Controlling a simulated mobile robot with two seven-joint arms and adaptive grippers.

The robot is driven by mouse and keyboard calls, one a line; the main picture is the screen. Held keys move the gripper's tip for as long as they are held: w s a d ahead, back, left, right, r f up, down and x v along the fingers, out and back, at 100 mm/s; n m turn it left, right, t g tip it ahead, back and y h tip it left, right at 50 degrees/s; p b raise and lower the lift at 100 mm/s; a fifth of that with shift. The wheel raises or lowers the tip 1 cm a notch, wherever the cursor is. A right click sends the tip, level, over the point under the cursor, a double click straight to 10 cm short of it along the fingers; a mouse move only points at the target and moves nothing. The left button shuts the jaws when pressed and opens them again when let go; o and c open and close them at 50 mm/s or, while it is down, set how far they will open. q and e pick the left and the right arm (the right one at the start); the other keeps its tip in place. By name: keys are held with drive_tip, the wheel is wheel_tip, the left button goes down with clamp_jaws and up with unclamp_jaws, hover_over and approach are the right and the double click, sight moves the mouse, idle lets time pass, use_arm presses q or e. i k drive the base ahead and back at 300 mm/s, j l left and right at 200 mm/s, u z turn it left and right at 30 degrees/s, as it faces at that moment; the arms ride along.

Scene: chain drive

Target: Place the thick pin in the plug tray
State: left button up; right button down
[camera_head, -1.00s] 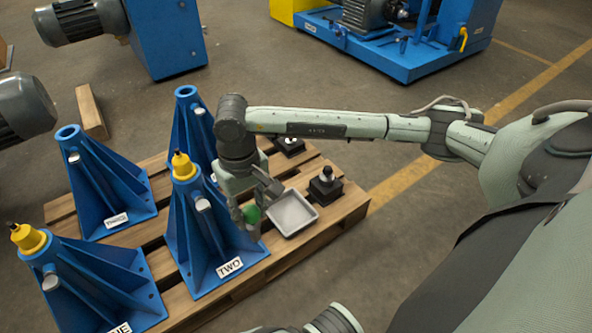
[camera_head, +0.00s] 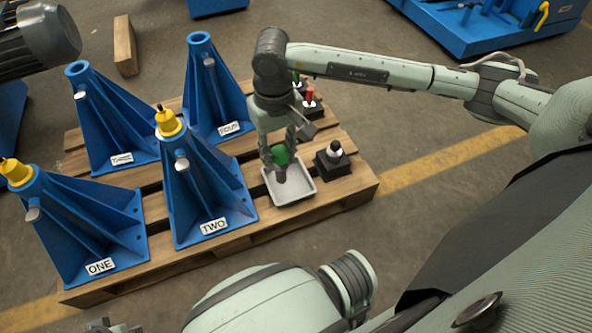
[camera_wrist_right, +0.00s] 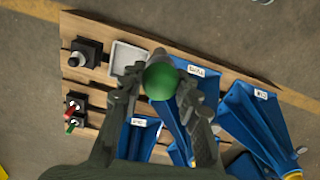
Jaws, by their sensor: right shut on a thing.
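My right gripper (camera_head: 281,152) is shut on the thick pin, which has a green ball knob (camera_head: 281,155) and a short grey shaft below it. In the right wrist view the green knob (camera_wrist_right: 160,81) sits between the two fingers. The plug tray (camera_head: 309,193) is a shallow light-grey tray on the pallet. The pin appears over the tray in the head view; whether it touches the bottom is unclear. In the right wrist view the tray (camera_wrist_right: 128,56) lies beside the pin. A small part of my left gripper (camera_head: 110,327) shows at the bottom edge.
Blue stands ONE (camera_head: 85,225), TWO (camera_head: 200,185), THREE (camera_head: 110,125) and FOUR (camera_head: 212,90) stand on the wooden pallet (camera_head: 345,190). ONE and TWO carry yellow caps. A black base with a dark knob (camera_head: 333,160) stands right of the tray; a red pin (camera_head: 309,97) stands behind.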

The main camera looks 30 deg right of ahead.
sight(295, 181)
drive_tip(key=i+l+u, duration=0.1)
drive_tip(key=l, duration=0.3)
drive_tip(key=i+l+u, duration=0.1)
drive_tip(key=l, duration=0.3)
drive_tip(key=l+u, duration=0.1)
drive_tip(key=l, duration=0.3)
drive_tip(key=i, duration=0.05)
